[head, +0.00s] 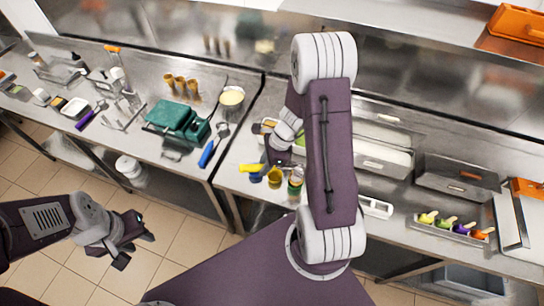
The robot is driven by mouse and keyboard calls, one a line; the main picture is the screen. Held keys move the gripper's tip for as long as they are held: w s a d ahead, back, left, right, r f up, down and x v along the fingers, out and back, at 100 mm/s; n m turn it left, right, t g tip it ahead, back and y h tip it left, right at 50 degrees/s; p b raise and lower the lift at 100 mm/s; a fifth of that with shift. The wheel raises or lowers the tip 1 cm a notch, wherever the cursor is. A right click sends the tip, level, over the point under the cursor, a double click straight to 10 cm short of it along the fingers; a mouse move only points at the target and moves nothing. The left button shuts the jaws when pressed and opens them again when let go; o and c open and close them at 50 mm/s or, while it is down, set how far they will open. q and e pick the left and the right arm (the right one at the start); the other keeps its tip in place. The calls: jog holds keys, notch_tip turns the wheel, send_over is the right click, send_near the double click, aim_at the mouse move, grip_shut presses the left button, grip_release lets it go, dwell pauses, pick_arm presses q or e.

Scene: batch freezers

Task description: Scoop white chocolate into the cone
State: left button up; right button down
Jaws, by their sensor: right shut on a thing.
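Several tan cones (180,84) stand upright at the back of the left counter. My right gripper (272,160) is low over the front of the middle counter, partly hidden by my own arm. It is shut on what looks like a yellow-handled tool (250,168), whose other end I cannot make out. A long open pan with pale content (383,156), possibly white chocolate, is right of my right arm. My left gripper (135,248) is open and empty, over the floor in front of the left counter.
Small cups (295,183) stand close to my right gripper. A green box (178,119), a pale-filled bowl (232,97) and a blue-handled tool (208,152) are on the left counter. Colored scoops (452,226) sit in a rack at right. Open floor surrounds my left gripper.

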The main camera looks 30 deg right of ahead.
jog(key=f+h+p, duration=0.1)
jog(key=p, duration=0.1)
jog(key=w+a+f+g+h+p, duration=0.1)
jog(key=shift+w+a+p, duration=0.1)
jog(key=shift+a+p, duration=0.15)
jog(key=shift+p, duration=0.15)
jog(key=h+p, duration=0.1)
jog(key=p, duration=0.2)
jog(key=shift+r+p, duration=0.5)
